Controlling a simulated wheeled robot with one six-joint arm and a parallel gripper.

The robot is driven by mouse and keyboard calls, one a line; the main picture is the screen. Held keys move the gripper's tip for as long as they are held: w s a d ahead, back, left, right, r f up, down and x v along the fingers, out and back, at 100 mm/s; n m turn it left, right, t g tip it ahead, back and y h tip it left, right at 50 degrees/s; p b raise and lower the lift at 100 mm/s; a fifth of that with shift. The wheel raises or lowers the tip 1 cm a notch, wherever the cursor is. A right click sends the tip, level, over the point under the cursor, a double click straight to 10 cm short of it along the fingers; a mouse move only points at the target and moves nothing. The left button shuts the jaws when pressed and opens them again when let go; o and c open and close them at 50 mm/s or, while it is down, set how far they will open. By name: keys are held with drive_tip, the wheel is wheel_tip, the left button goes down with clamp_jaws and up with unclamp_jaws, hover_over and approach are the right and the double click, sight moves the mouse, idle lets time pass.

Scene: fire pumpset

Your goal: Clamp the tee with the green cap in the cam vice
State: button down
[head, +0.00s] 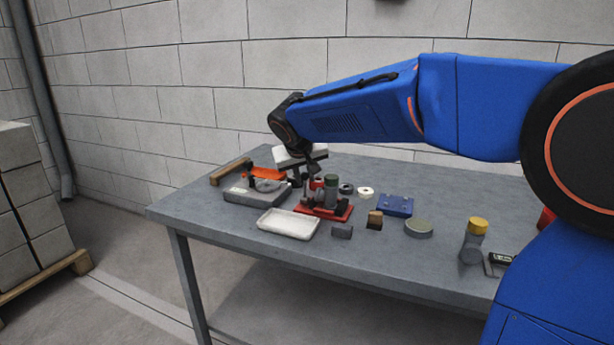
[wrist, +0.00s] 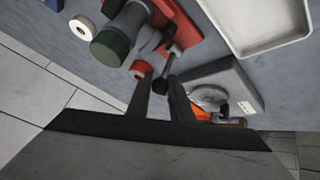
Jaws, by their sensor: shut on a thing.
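The tee with the green cap (head: 331,180) stands upright in the red cam vice (head: 338,213) near the table's middle. In the wrist view the green cap (wrist: 109,46) and the tee's grey body (wrist: 130,18) show beside the red vice base (wrist: 188,38). The vice's lever runs to a black knob (wrist: 160,87) between my fingertips. My gripper (head: 311,172) is shut on this lever knob, left of and behind the tee in the head view. A rounded part with a red end (wrist: 141,68) lies close to one finger. The jaws' contact with the tee is mostly hidden.
A white tray (head: 288,224) lies in front of the vice. A grey box (head: 240,193), an orange item (head: 258,173) and a wooden piece (head: 228,172) are left. A blue block (head: 394,206), a round disc (head: 418,228) and a yellow-capped cylinder (head: 471,245) stand right.

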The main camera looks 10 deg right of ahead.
drive_tip(key=shift+s+a+f+n+t+h, duration=0.2)
drive_tip(key=shift+s+a+t+h, duration=0.4)
drive_tip(key=shift+t, duration=0.4)
drive_tip(key=shift+s+a+f+n+t+h, duration=0.1)
drive_tip(key=shift+s+a+f+t+h, duration=0.2)
drive_tip(key=shift+s+t+h, duration=0.55)
drive_tip(key=shift+a+t, duration=0.1)
drive_tip(key=shift+t, duration=0.15)
drive_tip(key=c, duration=1.6)
unclamp_jaws()
drive_tip(key=shift+r, duration=0.1)
drive_tip(key=v, duration=1.7)
drive_tip(key=shift+s+r, duration=0.1)
drive_tip(key=shift+s, duration=0.05)
